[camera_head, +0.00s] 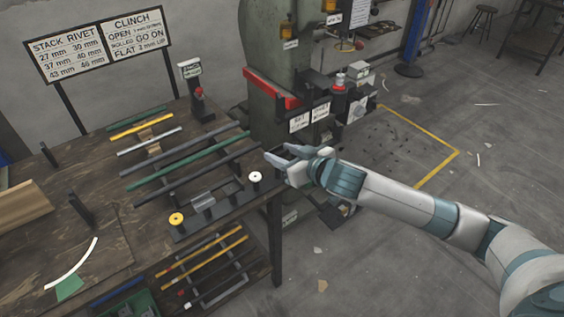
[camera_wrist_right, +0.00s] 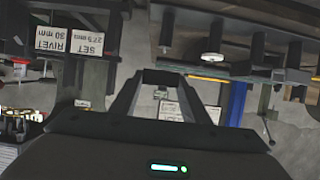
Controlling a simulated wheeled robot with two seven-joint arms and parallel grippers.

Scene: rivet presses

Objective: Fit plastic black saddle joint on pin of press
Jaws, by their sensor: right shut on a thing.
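My right gripper (camera_head: 282,157) is in front of the press, just right of the workbench edge. In the right wrist view its fingers (camera_wrist_right: 163,80) are closed on a small dark piece between the tips, which fits the black saddle joint (camera_wrist_right: 165,77); its shape is hard to make out. In the head view the piece is too small to tell from the fingers. The green press (camera_head: 277,45) stands behind, with a red bar (camera_head: 270,88) and label plates (camera_head: 299,121) on its front. I cannot single out its pin. My left gripper is not in view.
The workbench (camera_head: 120,262) at left carries several coloured rods (camera_head: 190,173), a white spool (camera_head: 255,177), a yellow spool (camera_head: 176,218) and a grey block (camera_head: 202,200). A sign board (camera_head: 100,45) stands at the back. The floor (camera_head: 400,130) at right is mostly clear.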

